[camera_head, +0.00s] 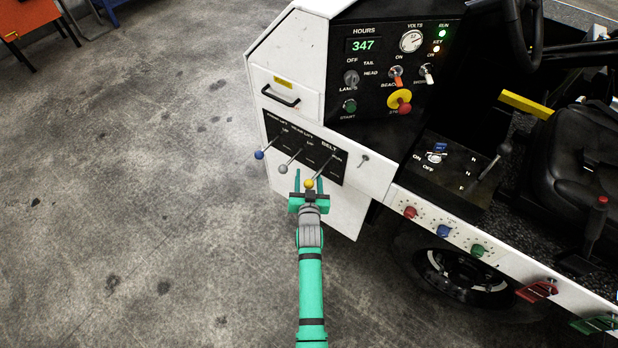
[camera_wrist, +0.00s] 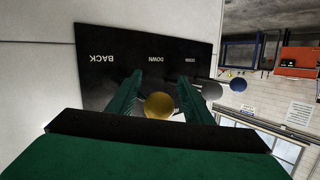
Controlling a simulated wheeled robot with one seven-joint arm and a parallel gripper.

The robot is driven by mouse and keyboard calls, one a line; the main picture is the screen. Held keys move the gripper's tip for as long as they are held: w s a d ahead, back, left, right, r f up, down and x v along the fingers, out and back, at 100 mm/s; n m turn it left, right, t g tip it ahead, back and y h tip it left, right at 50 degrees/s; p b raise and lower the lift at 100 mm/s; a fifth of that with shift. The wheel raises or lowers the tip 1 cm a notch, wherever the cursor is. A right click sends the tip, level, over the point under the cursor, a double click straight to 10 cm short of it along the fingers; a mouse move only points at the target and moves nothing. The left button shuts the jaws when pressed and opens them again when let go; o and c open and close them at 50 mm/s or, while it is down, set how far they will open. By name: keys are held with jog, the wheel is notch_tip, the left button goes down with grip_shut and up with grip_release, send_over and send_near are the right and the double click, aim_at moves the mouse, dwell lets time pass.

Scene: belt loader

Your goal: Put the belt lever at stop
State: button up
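The belt lever has a yellow knob (camera_head: 309,184) and stands at the right end of the black lever panel (camera_head: 318,150), under the word BELT. The lower panel marks are partly hidden by my gripper.
Beside it on the panel stand a grey-knobbed lever (camera_head: 284,169) and a blue-knobbed lever (camera_head: 259,155). A drawer handle (camera_head: 281,96) juts out above them. A small key-like switch (camera_head: 364,157) is to the right. The floor left of the loader is clear.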

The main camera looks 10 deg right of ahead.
jog(key=shift+s+a, duration=0.15)
jog(key=shift+s, duration=0.45)
jog(key=v, duration=0.9)
jog(key=shift+s+r, duration=0.2)
jog(key=shift+s, duration=0.1)
jog(key=s+a+n+y, duration=0.1)
jog(key=s+a, duration=0.3)
jog(key=s, duration=0.6)
jog(key=s+a+n, duration=0.1)
jog(key=s+a, duration=0.2)
jog(key=s, duration=0.8)
jog(key=s+a+r+y, duration=0.1)
jog(key=s+a+r, duration=0.1)
jog(key=s+r, duration=0.4)
jog(key=s+a+r+n+y, duration=0.1)
jog(key=s+r, duration=0.4)
jog(key=s, duration=0.5)
jog(key=shift+s+a+r+n, duration=0.25)
jog(key=shift+a+r+n, duration=0.1)
jog(key=shift+a, duration=0.1)
